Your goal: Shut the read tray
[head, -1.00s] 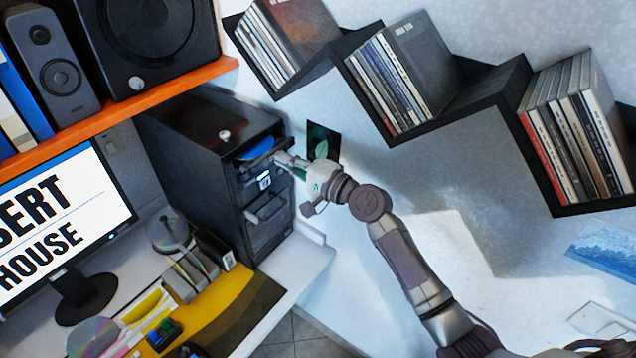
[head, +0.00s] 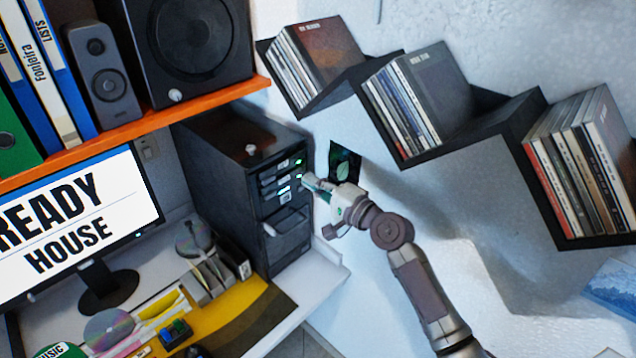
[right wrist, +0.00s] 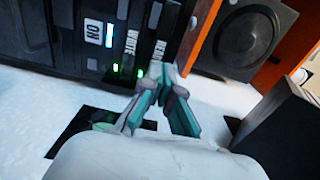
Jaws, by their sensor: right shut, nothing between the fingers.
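The black computer tower (head: 220,165) stands on the desk, its drive fronts facing right. The read tray (head: 284,166) is the top drive; its front looks flush with the tower and no disc shows. In the right wrist view the drive front labelled READ (right wrist: 161,42) sits beside the one labelled WRITE (right wrist: 131,42), with green lights lit. My right gripper (head: 308,180) is shut and empty, its fingertips just in front of the upper drives. In the right wrist view the gripper (right wrist: 160,72) points at the READ end; contact cannot be told. My left gripper is out of view.
The monitor (head: 75,225) reads READY HOUSE. An orange shelf (head: 140,122) with a speaker (head: 190,45) hangs above. Black zigzag shelves (head: 480,120) with disc cases are on the wall at right. Discs and a rack (head: 208,275) stand on the desk.

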